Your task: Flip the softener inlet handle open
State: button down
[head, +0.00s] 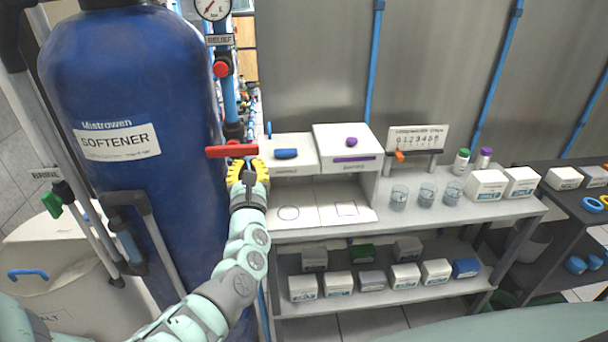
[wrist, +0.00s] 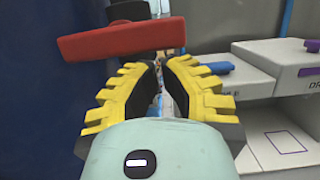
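A red lever handle (head: 228,151) lies crosswise at the blue pipe, beside the blue softener tank (head: 125,190). It also shows in the wrist view (wrist: 118,39), slanting across the upper left, just above and beyond the fingertips. My gripper (head: 248,168) has yellow ribbed fingers and is directly below the handle's right part in the head view. In the wrist view my gripper (wrist: 157,68) is partly open, with a narrow empty gap between the dark finger pads. The handle is not between them; contact cannot be told. The valve body is mostly hidden.
A RELIEF label and red knob (head: 221,69) sit higher on the pipe. A green brine handle (head: 52,204) is left of the tank. A white bench (head: 450,217) to the right carries boxes (head: 348,150) and several beakers. The bench box edge stands close right of my gripper.

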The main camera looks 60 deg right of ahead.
aim_at(254, 146)
jog(key=shift+s+d+r+n+t+b, duration=0.15)
jog(key=shift+n+b, duration=0.15)
jog(key=shift+n, duration=0.35)
jog(key=shift+s+d+r+n+t+b, duration=0.15)
jog(key=shift+n+b, duration=0.1)
jog(key=shift+n, duration=0.4)
jog(key=r+n+y, duration=0.1)
jog(key=n, duration=0.2)
jog(key=n+t+y+b, duration=0.1)
jog(key=n, duration=0.1)
jog(key=r+n+y+b, duration=0.1)
jog(key=n, duration=0.2)
jog(key=shift+s+d+r+n, duration=0.25)
jog(key=shift+s+r+n, duration=0.05)
jog(key=shift+r, duration=0.05)
jog(key=n, duration=0.1)
jog(key=r+n+y, duration=0.1)
jog(key=n, duration=0.1)
jog(key=r+n, duration=0.1)
jog(key=n, duration=0.1)
jog(key=shift+b, duration=0.35)
jog(key=shift+w+a+r+n+y, duration=0.2)
jog(key=shift+r+n+y, duration=0.15)
jog(key=shift+n, duration=0.8)
jog(key=shift+w+a+r+n+y, duration=0.15)
jog(key=shift+r+n+y, duration=0.2)
jog(key=shift+n, duration=0.8)
jog(key=shift+r+g, duration=0.1)
jog(key=shift+g, duration=0.2)
